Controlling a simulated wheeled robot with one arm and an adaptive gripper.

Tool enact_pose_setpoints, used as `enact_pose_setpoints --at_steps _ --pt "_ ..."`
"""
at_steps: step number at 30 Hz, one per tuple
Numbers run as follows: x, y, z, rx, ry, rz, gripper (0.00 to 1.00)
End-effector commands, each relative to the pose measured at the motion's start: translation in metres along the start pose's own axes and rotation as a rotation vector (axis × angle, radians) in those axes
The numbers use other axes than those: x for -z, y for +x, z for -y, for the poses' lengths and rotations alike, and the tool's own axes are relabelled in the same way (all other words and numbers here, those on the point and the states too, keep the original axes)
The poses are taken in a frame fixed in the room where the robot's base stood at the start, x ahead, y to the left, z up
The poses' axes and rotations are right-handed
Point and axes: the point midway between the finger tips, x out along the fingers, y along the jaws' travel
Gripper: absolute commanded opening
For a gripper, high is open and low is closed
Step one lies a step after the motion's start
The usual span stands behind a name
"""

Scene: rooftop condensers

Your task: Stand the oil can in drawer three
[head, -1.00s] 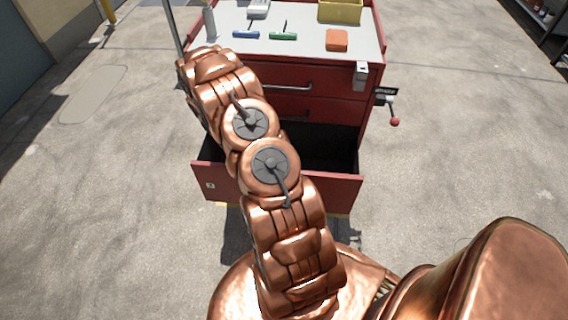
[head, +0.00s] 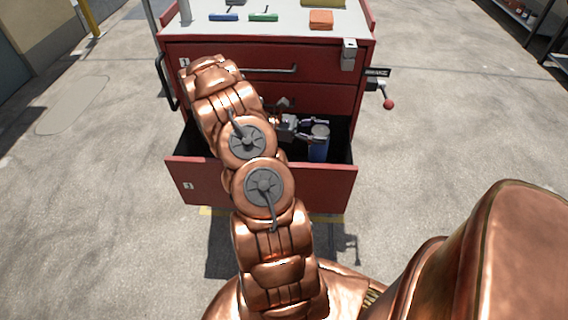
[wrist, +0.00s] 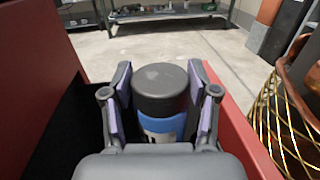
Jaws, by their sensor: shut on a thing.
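The oil can is a blue cylinder with a dark grey top (head: 319,148); it looks upright inside the open bottom drawer (head: 225,182) of the red cabinet, toward its right side. My gripper (head: 316,128) is shut on the can near its top. In the wrist view, the can's dark cap (wrist: 161,88) and blue body stand between the purple-padded fingers of my gripper (wrist: 160,112), with red drawer walls on both sides. The can's base is hidden, so I cannot tell whether it touches the drawer floor.
The cabinet top (head: 290,22) holds a blue tool (head: 224,17), a green tool (head: 263,17) and an orange block (head: 321,19). A lever with a red knob (head: 389,104) sticks out at the cabinet's right. The drawer's dark interior has free room. Open concrete floor lies around.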

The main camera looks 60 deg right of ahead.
Motion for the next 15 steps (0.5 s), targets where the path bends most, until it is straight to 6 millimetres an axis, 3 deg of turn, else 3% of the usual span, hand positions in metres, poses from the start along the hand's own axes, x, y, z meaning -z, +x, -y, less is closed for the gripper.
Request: enact_pose_setpoints --at_steps 15 --pt "0.096 0.0 0.001 0.001 -0.003 0.002 0.0"
